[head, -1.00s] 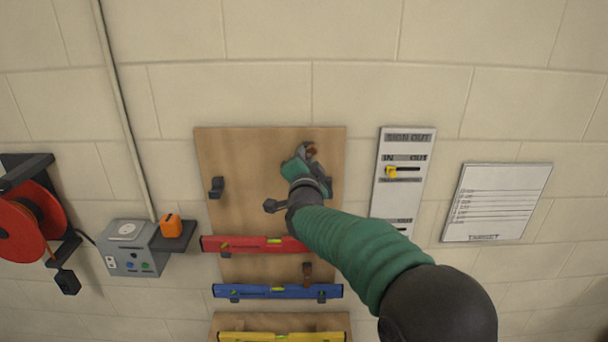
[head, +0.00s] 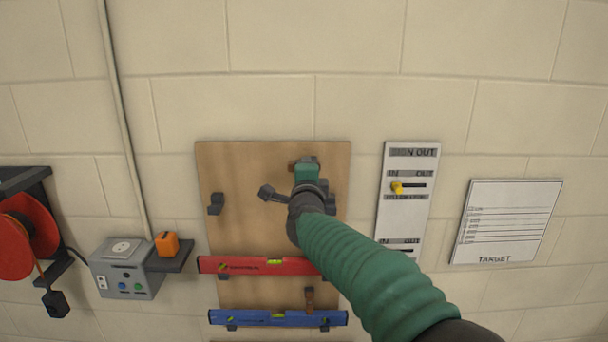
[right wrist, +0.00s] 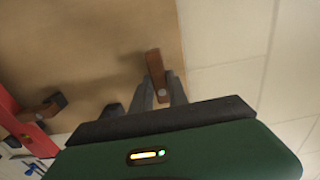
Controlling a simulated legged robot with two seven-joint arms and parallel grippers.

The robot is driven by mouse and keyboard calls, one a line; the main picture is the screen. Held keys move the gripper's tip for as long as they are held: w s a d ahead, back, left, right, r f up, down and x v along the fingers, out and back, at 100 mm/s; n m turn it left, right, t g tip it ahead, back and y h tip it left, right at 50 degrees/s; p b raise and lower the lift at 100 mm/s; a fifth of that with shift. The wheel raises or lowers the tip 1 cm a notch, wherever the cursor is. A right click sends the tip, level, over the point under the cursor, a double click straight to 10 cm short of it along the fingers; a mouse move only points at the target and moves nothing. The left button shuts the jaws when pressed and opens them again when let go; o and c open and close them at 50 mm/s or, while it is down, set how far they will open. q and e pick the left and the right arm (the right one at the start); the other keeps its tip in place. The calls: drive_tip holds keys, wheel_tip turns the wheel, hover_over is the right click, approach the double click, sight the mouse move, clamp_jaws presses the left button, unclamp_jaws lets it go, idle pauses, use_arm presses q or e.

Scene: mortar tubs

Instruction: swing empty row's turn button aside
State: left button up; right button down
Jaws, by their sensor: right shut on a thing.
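The wooden board (head: 250,165) has an empty top row, with a dark hook (head: 216,203) at its left. That row's brown turn button (head: 291,166) pokes out left of my right gripper (head: 306,168) and lies about sideways. In the right wrist view the turn button (right wrist: 155,65) sits between the two dark fingers of my right gripper (right wrist: 161,93), which is shut on it near its pivot end. Part of the button is hidden by the gripper. My left gripper is out of view.
A red level (head: 255,265) and a blue level (head: 270,318) hang below; the blue row's turn button (head: 309,297) stands upright. A sign-out panel (head: 408,215) and a target sheet (head: 507,222) are at right. A grey box (head: 128,268) is at left.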

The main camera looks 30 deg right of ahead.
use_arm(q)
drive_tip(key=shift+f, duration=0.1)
use_arm(e)
drive_tip(key=shift+f, duration=0.5)
drive_tip(key=c, duration=1.6)
unclamp_jaws()
drive_tip(key=shift+o, duration=1.3)
drive_tip(key=shift+s+d+r, duration=0.1)
drive_tip(key=shift+s+r, duration=0.05)
drive_tip(key=shift+s, duration=0.05)
drive_tip(key=shift+o, duration=0.3)
drive_tip(key=shift+s+r, duration=0.1)
drive_tip(key=shift+r, duration=0.05)
use_arm(q)
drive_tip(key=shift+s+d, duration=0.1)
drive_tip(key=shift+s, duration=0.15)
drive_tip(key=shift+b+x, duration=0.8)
drive_tip(key=shift+b, duration=0.1)
use_arm(e)
drive_tip(key=v, duration=1.6)
drive_tip(key=shift+s, duration=0.35)
